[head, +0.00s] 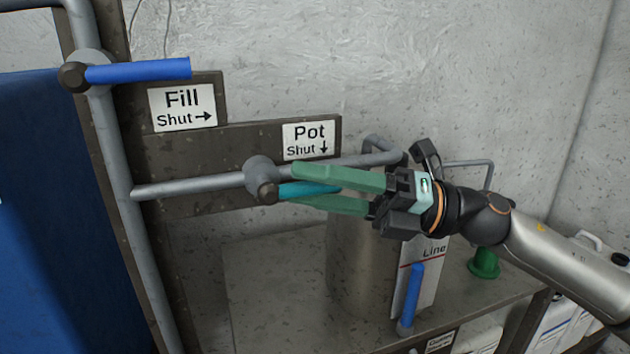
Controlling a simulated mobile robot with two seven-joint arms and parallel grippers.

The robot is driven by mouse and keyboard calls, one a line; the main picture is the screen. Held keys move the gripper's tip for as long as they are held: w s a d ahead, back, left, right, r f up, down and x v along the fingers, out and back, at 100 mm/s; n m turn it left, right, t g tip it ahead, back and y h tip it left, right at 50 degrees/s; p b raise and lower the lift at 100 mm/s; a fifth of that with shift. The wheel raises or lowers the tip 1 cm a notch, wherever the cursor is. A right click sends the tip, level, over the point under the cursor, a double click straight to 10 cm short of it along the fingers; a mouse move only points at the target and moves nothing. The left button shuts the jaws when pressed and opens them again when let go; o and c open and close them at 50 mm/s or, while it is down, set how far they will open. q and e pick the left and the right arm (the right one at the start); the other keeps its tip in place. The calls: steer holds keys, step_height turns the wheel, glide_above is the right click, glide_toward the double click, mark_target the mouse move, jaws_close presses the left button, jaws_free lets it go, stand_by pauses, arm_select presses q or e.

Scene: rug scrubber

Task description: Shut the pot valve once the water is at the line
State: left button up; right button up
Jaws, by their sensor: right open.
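The pot valve's teal handle (307,189) points right, along the grey pipe, beside a sign (309,140) reading "Pot Shut" with a down arrow. My right gripper (293,186) has its green fingers open, one above and one below the handle. I cannot tell whether they touch it. The steel pot (352,260) stands behind, partly hidden by the gripper. The "Line" gauge plate (431,277) has a red mark. The gauge's blue column (412,296) reaches about that mark. My left gripper is out of view.
The fill valve's blue handle (138,71) points right, matching the arrow on its "Fill Shut" sign (183,107). A green object (484,263) stands on the metal bench (265,290) right of the gauge. A large blue surface (50,220) fills the left side.

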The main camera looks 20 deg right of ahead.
jaws_close()
stand_by(1.3)
